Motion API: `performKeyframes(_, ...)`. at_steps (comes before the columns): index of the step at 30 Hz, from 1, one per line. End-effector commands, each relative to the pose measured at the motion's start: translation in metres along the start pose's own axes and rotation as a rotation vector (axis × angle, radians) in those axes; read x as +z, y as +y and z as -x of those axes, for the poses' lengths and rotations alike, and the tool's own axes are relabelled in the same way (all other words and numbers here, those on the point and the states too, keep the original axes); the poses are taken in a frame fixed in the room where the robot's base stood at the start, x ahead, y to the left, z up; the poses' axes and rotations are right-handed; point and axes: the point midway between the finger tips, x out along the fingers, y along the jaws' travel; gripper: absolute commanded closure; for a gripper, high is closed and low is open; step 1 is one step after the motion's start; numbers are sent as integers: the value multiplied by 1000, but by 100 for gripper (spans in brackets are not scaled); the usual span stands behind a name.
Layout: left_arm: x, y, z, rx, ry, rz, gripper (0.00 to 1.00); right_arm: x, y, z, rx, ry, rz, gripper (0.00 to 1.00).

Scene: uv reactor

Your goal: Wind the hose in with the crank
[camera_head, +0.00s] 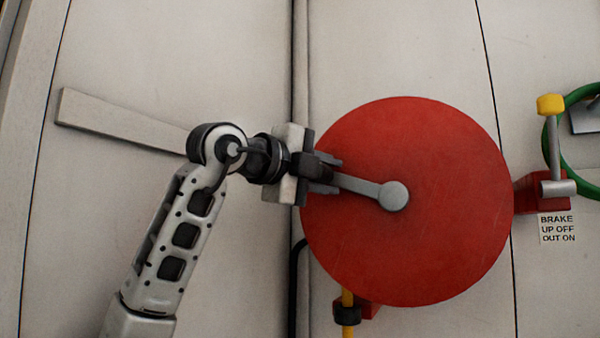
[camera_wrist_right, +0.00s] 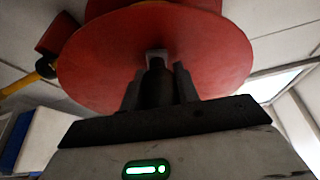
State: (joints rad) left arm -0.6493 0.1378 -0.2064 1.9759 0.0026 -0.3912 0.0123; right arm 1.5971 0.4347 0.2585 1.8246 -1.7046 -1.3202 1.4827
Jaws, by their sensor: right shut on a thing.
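The hose reel is a large red disc (camera_head: 440,160); its underside rim also shows in the wrist view (camera_wrist_right: 100,70). A grey crank (camera_head: 357,185) runs from the round hub (camera_head: 393,196) at the disc's middle to the disc's left edge. My right gripper (camera_head: 325,172) is shut on the outer end of the crank, on its handle, which the fingers mostly hide. In the wrist view the dark handle (camera_wrist_right: 157,82) stands between the fingers. A short length of yellow hose (camera_head: 348,299) with a black fitting (camera_head: 347,314) hangs below the disc. My left gripper is not in view.
A brake lever with a yellow knob (camera_head: 550,104) stands upright on a red bracket (camera_head: 528,194) at the right, above a label (camera_head: 557,228) reading "BRAKE UP OFF OUT ON". A green ring (camera_head: 551,150) is behind it. A flat pale bar (camera_head: 110,118) is on the wall at left.

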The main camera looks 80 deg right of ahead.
Motion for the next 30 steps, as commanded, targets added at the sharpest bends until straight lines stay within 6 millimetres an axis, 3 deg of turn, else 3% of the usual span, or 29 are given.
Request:
performKeyframes(15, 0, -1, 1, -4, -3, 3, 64, -3, -5, -3, -4, 4, -18, 100)
performKeyframes(16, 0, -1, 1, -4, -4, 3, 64, -3, -5, -3, -4, 4, -18, 61)
performKeyframes(18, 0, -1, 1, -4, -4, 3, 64, -3, -5, -3, -3, 5, -18, 48)
performKeyframes(30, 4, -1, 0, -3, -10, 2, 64, -3, -2, 6, 2, 4, -16, 48)
